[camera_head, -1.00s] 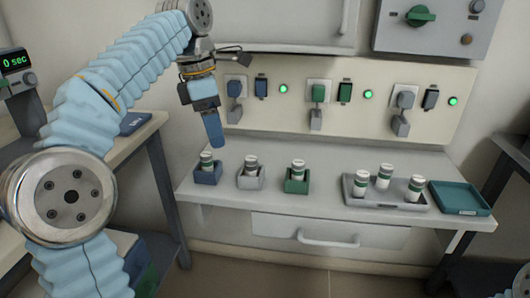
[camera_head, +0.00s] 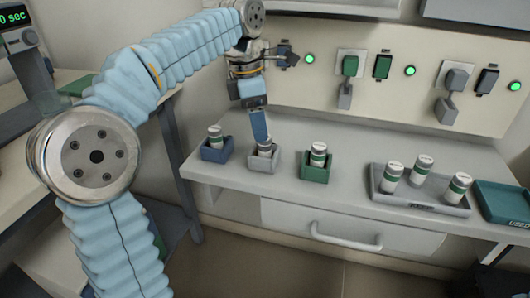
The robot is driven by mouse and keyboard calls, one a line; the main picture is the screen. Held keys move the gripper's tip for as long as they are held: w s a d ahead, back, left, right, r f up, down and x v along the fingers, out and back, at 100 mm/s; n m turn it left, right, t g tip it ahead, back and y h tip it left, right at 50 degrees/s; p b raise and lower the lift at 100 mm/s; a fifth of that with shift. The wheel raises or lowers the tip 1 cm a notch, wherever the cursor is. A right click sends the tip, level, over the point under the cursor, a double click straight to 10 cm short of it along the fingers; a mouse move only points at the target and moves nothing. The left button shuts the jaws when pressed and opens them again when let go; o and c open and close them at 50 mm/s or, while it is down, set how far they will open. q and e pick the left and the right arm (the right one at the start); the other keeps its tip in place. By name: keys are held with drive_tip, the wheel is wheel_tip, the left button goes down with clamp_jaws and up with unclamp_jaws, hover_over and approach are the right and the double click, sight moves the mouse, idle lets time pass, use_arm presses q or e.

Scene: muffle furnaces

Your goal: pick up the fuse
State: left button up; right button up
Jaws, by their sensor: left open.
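Several white fuses with dark or green bands stand upright. One fuse (camera_head: 215,132) is in a blue holder (camera_head: 216,155), one (camera_head: 265,151) in a grey holder (camera_head: 264,165), and one (camera_head: 318,153) in a green holder (camera_head: 317,175). Three more, among them a fuse (camera_head: 421,170), stand in a grey tray (camera_head: 420,208). My left gripper (camera_head: 261,138) is open and points down at the grey holder's fuse. Its blue finger hides part of that fuse's top; I cannot tell whether they touch. My right gripper is not in view.
The white bench (camera_head: 345,203) has a drawer handle (camera_head: 345,237) below its front edge. An empty teal tray (camera_head: 503,202) lies at the right. The wall panel behind carries plugs, switches and lit green lamps (camera_head: 410,71).

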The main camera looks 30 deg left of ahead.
sight(265, 149)
use_arm(q)
drive_tip(key=f, duration=0.2)
drive_tip(key=d+f+b, duration=0.1)
drive_tip(key=f, duration=0.1)
drive_tip(key=shift+w+d+f, duration=0.15)
drive_tip(key=shift+w+f, duration=0.05)
drive_tip(key=shift+f, duration=0.05)
drive_tip(key=c, duration=1.2)
